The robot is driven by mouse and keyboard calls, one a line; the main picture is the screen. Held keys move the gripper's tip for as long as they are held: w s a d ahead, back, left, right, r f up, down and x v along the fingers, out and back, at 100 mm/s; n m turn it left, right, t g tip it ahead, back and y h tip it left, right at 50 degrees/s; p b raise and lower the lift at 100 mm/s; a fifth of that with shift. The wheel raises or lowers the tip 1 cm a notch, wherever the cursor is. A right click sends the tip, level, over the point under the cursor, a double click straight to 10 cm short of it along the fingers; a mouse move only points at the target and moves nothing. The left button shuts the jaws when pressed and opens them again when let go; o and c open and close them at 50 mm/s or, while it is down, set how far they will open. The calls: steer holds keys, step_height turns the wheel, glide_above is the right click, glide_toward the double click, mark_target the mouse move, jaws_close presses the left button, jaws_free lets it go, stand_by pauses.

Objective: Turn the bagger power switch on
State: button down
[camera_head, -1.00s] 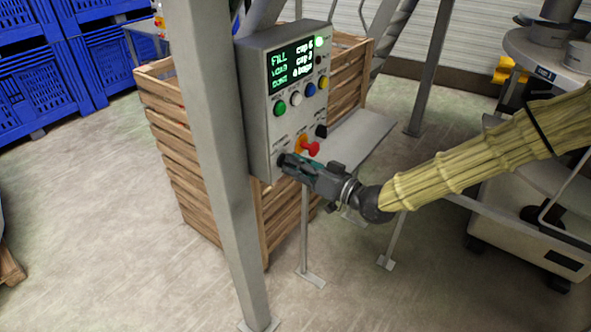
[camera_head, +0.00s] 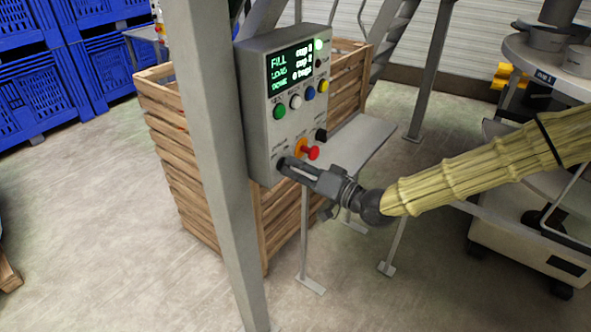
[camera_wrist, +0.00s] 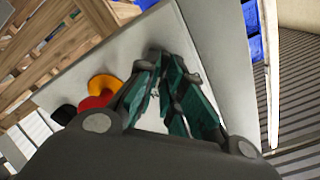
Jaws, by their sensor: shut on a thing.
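I cannot read the knob's pointing direction.
A red mushroom button (camera_head: 313,153) on a yellow base sits just right of my fingers. A black knob (camera_head: 321,135) and several coloured buttons are above. A grey post (camera_head: 214,150) stands left, a wooden crate (camera_head: 185,165) behind.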

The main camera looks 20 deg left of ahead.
steer(key=c, duration=1.5)
jaws_free()
steer(key=shift+c, duration=0.2)
steer(key=v, duration=1.2)
